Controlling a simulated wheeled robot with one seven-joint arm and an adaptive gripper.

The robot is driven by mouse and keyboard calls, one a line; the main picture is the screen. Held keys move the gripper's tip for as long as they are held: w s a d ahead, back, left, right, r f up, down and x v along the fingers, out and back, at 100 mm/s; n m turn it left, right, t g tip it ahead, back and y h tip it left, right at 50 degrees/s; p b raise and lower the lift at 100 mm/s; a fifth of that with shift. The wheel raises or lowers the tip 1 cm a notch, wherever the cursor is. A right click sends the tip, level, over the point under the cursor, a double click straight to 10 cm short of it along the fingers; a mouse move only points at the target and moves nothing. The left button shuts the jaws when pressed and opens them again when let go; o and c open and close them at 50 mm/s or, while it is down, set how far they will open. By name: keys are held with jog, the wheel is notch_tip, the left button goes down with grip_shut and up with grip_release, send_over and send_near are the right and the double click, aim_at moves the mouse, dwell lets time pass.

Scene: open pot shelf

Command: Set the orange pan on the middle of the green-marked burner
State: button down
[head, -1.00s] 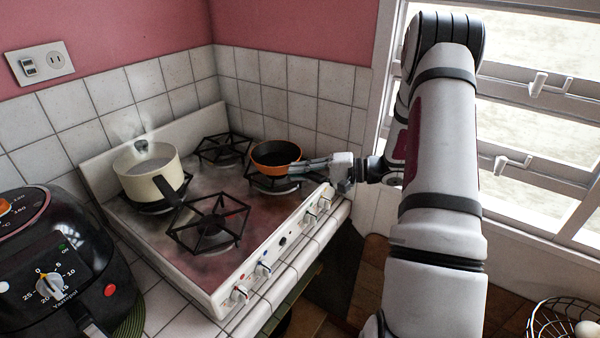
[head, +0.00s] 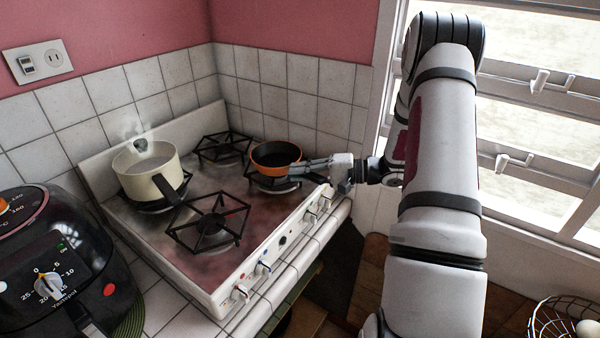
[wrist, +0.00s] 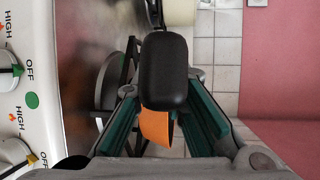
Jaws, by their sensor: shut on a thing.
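The orange pan (head: 275,168) is at the right burner (head: 272,184), the one nearest my arm, with its dark inside facing up. It looks level; I cannot tell whether its base touches the grate. My gripper (head: 316,166) is shut on its handle from the right. In the wrist view, the black handle (wrist: 165,70) stands between my teal fingers, with a strip of orange pan wall (wrist: 156,127) behind it. A green dot (wrist: 32,100) shows on the knob panel (wrist: 45,60) in the wrist view. Which burner it marks is not clear from it alone.
A steaming cream pot (head: 150,172) stands on the left burner. The front burner (head: 212,222) and back burner (head: 222,148) are empty. A black air fryer (head: 60,265) is at the left. Tiled walls (head: 305,108) rise behind the stove; a wire basket (head: 540,325) is lower right.

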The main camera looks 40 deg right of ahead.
jog(key=c, duration=1.5)
grip_release()
jog(key=shift+c, duration=0.2)
jog(key=shift+f, duration=0.15)
jog(key=v, duration=1.2)
